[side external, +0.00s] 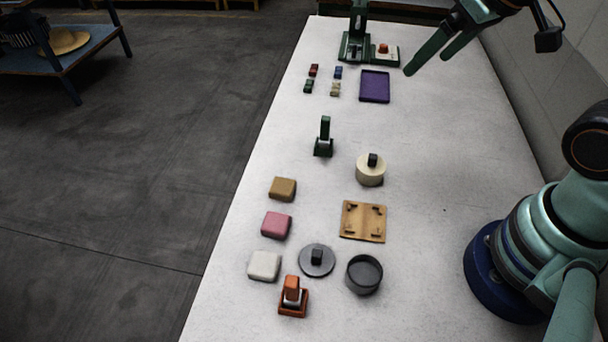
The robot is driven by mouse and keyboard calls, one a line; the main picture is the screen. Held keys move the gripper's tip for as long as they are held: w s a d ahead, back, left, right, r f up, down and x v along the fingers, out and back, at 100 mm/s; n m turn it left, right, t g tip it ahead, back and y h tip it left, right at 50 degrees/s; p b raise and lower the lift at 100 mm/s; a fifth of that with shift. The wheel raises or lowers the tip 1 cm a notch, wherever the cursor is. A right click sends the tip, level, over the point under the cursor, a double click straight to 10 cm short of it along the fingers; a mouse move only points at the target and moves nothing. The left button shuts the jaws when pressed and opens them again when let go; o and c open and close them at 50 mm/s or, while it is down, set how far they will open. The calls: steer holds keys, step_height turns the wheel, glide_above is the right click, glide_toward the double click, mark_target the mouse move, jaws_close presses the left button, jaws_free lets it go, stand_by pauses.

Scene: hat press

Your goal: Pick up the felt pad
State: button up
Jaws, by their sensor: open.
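No thing is plainly the felt pad. Three soft-looking square pads lie in a column on the left of the table: a tan pad (283,189), a pink pad (276,225) and a white pad (264,266). I cannot tell from this view which is felt. My gripper (426,52) is at the top right, open and empty, above the far part of the table. It is well away from the three pads.
A purple tray (375,86), small coloured blocks (314,70) and a green press (354,46) are at the far end. Nearer are a green stamp (324,138), cream lidded pot (370,170), wooden board (363,221), grey lid (317,260), dark bowl (364,273) and orange stamp (293,297).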

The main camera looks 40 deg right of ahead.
steer(key=n+g, duration=0.6)
steer(key=n, duration=0.2)
glide_above(282, 185)
step_height(282, 185, down, 12)
step_height(282, 185, down, 13)
steer(key=shift+r, duration=0.2)
steer(key=c, duration=1.4)
steer(key=shift+c, duration=0.2)
steer(key=shift+r, duration=0.1)
